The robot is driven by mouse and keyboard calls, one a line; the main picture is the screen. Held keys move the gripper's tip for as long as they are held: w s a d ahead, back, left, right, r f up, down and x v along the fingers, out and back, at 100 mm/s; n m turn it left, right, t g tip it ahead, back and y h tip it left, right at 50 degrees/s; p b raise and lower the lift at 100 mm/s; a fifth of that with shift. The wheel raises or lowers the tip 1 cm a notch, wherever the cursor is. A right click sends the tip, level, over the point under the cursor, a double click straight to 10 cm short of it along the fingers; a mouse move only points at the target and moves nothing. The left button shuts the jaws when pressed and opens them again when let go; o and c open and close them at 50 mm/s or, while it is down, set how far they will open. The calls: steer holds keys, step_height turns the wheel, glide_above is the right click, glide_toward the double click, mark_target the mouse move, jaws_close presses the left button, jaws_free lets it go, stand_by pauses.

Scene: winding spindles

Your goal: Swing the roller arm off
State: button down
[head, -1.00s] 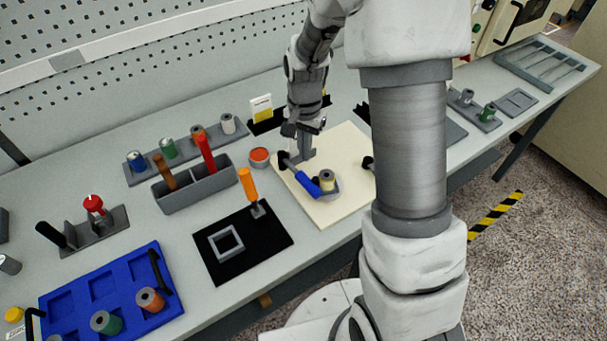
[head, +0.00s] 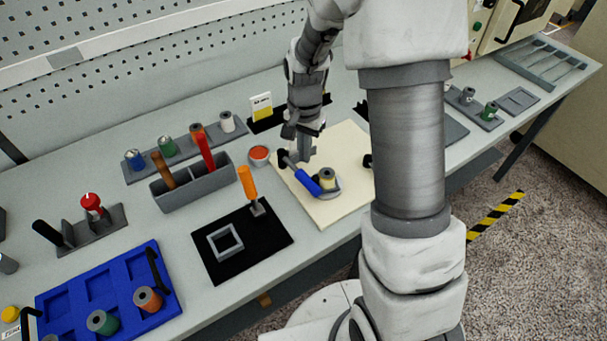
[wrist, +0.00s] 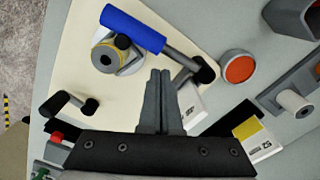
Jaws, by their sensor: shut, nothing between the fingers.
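The roller arm is a blue roller (head: 308,182) on a grey rod with a black pivot end, on the cream board (head: 345,150). In the wrist view the blue roller (wrist: 133,28) lies beside the spindle's spool (wrist: 106,57); I cannot tell if they touch. The yellow-wound spool (head: 327,178) stands on a round grey base. My gripper (wrist: 161,74) is shut and empty, pointing down at the board.
A second black-knobbed crank (wrist: 70,104) stands on the board. An orange-red filled dish (head: 259,154) sits left of the board. A grey bin (head: 195,187) with tools, a black mat (head: 265,240) with an orange-handled tool, and a blue tray (head: 65,325) stand further left.

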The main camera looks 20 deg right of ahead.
steer(key=shift+f+b, duration=1.05)
steer(key=shift+f, duration=0.55)
steer(key=shift+a, duration=0.15)
steer(key=shift+s+a, duration=0.3)
steer(key=shift+a, duration=0.55)
steer(key=shift+s+a, duration=0.3)
steer(key=shift+a, duration=0.55)
steer(key=shift+s+a, duration=0.35)
steer(key=shift+a, duration=0.35)
steer(key=shift+s+a, duration=0.1)
step_height(320, 180, up, 8)
steer(key=d+p, duration=0.1)
steer(key=p, duration=0.5)
steer(key=shift+w, duration=0.35)
